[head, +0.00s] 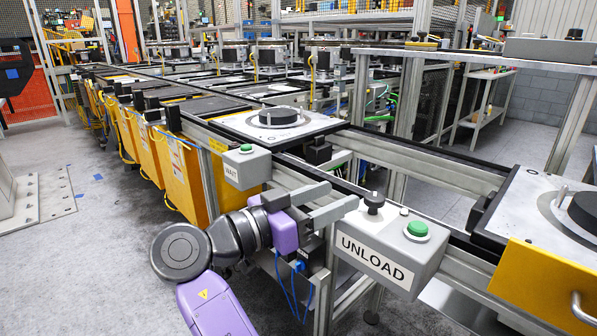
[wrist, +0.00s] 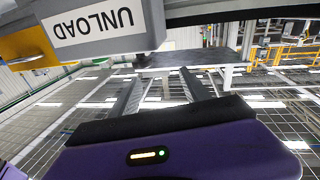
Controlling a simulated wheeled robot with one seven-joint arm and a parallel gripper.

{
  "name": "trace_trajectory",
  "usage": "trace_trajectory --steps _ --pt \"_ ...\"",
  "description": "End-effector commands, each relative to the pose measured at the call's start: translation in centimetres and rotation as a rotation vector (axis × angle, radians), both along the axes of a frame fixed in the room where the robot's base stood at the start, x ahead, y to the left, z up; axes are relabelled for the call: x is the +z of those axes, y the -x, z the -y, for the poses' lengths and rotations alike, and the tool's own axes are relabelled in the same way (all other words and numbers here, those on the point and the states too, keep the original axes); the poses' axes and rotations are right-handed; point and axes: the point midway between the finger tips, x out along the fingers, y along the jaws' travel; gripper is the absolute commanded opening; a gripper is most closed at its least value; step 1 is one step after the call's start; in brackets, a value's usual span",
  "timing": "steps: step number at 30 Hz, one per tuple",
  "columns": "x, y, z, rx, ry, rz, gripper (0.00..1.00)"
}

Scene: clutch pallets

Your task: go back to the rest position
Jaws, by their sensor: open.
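My gripper (head: 328,202) is open and empty in the head view, its two grey fingers pointing right. It is in front of the conveyor frame, just left of and above the grey UNLOAD box (head: 390,248), which has a green button (head: 417,229) and a black knob (head: 374,200). I cannot tell whether the fingers touch the box. In the wrist view, the two fingers of my gripper (wrist: 165,82) stand apart with nothing between them. The UNLOAD box (wrist: 95,28) shows upside down at the upper left.
A smaller grey box with a green button (head: 246,165) stands left of my gripper. A pallet with a black disc (head: 279,118) sits on the conveyor behind. Another pallet (head: 530,205) is at the right, by a yellow panel (head: 545,285). Grey floor (head: 100,240) is open at the left.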

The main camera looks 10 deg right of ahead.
Motion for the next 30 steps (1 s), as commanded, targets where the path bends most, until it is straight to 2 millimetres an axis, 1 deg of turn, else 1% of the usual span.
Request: trace_trajectory --steps 3,5,8,9,11,12,14,15,17,18,20,21,23,24,26,27,29,30 --pt "1.4 -2.9 -1.7 0.166 0.037 -0.039 0.54" --pt "1.1 -4.1 -2.8 0.262 0.059 -0.066 0.54" --pt "-0.6 -5.8 -4.4 0.42 0.102 -0.115 0.54" --pt "-1.7 -6.2 -5.0 0.483 0.119 -0.133 0.54" --pt "-3.6 -6.6 -5.9 0.577 0.145 -0.161 0.54" --pt "-4.8 -6.7 -6.4 0.638 0.16 -0.175 0.54" --pt "-7.0 -6.5 -7.0 0.724 0.18 -0.196 0.54" --pt "-8.4 -6.1 -7.4 0.781 0.191 -0.206 0.54" --pt "-10.7 -5.3 -7.8 0.865 0.208 -0.217 0.54" --pt "-12.2 -4.6 -8.0 0.918 0.215 -0.222 0.54" --pt "-14.2 -3.2 -8.1 0.99 0.223 -0.224 0.54" --pt "-15.5 -2.2 -8.1 1.035 0.226 -0.222 0.54" --pt "-17.2 -0.5 -8.0 1.095 0.227 -0.215 0.54" --pt "-18.2 0.8 -7.9 1.131 0.227 -0.209 0.54" --pt "-19.5 2.7 -7.5 1.179 0.222 -0.196 0.54" --pt "-20.3 4.1 -7.3 1.208 0.216 -0.187 0.54" --pt "-21.3 6.3 -6.7 1.244 0.206 -0.169 0.54" --pt "-21.8 7.7 -6.3 1.265 0.2 -0.158 0.54"
